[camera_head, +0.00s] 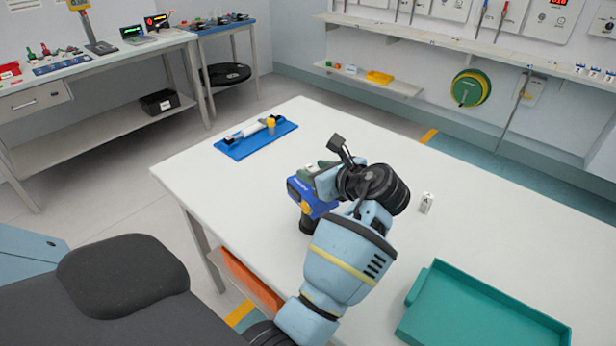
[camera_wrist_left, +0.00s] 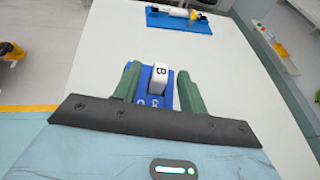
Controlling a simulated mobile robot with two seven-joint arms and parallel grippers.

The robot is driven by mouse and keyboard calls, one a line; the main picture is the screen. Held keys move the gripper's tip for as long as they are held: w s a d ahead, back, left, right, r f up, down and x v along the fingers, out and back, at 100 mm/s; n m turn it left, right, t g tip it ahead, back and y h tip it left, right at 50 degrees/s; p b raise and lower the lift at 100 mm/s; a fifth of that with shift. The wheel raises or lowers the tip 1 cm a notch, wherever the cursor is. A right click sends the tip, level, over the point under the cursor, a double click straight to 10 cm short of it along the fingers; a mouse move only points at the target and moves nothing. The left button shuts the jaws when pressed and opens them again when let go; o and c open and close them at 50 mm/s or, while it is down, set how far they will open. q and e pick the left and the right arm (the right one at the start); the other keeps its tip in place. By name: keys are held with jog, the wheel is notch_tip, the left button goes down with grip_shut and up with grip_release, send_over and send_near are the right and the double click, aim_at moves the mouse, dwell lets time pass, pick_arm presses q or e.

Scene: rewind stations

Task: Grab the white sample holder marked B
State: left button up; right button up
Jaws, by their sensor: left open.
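The white sample holder marked B (camera_wrist_left: 160,77) shows in the left wrist view, standing between the two green fingers of my left gripper (camera_wrist_left: 158,70). Small gaps show between it and both fingers. Behind and below it is a blue tool body with white lettering. In the head view my left gripper (camera_head: 318,170) is open above a blue and yellow power tool (camera_head: 306,203) on the white table, and the B holder is mostly hidden there. Another small white holder (camera_head: 426,204) stands to the right; its mark is too small to read. My right gripper is not in view.
The white table (camera_head: 240,190) also bears a blue tray (camera_head: 255,140) with a white and yellow tool at the far left. A teal tray (camera_head: 480,310) lies at the near right. The table's far middle is clear. A wall shelf (camera_head: 370,80) runs behind.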

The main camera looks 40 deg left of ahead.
pick_arm(q)
jog(key=shift+d+r, duration=0.1)
jog(key=shift+c, duration=0.3)
grip_shut()
